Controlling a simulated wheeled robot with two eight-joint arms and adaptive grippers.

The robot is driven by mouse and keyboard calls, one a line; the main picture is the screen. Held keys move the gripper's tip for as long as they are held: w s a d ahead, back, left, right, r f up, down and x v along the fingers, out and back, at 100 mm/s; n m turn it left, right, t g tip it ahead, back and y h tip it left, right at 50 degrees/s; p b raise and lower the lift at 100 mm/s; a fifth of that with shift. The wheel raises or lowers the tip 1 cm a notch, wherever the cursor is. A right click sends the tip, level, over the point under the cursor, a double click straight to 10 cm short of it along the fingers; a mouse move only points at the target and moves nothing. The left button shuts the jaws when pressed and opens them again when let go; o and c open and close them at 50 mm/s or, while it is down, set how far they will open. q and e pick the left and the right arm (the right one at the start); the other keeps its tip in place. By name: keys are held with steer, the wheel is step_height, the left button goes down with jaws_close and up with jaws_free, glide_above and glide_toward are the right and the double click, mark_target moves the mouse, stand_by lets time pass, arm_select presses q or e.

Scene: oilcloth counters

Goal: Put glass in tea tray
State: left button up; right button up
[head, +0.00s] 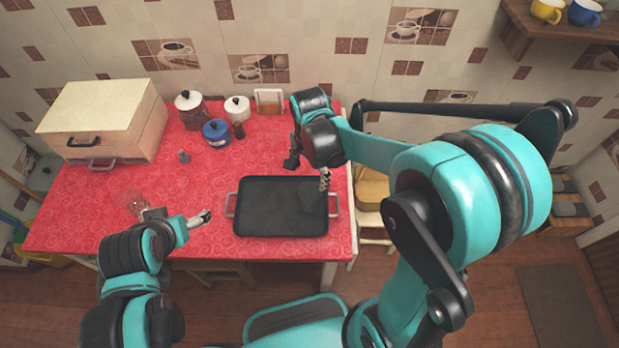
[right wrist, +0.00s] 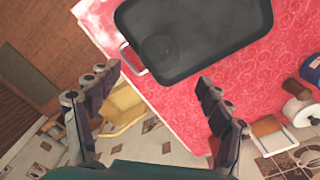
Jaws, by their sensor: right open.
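A clear glass (head: 132,202) stands at the left of the red-covered counter, faint against the cloth. The black tea tray (head: 265,208) with a metal handle at each end lies near the counter's front edge, right of centre. It also shows in the right wrist view (right wrist: 210,35). A faint dark round shape lies in its near corner there; I cannot tell what it is. My left gripper (head: 178,217) looks open and empty, just right of the glass. My right gripper (head: 308,173) is open and empty above the tray's back right; its fingers show in the wrist view (right wrist: 157,80).
A wooden bread box (head: 105,110) stands at the back left. White-lidded jars (head: 190,108), a blue pot (head: 216,133) and a napkin holder (head: 268,101) stand at the back. A small grey item (head: 184,157) lies before them. A chair (head: 372,190) stands beside the counter's right edge.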

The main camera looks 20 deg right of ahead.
steer(key=s+d+r+n+t, duration=0.4)
steer(key=s+r+n+t, duration=0.3)
steer(key=n, duration=0.5)
steer(key=shift+s+r, duration=1.3)
steer(key=shift+s, duration=0.3)
steer(key=shift+f+b, duration=0.55)
steer(key=shift+f, duration=0.1)
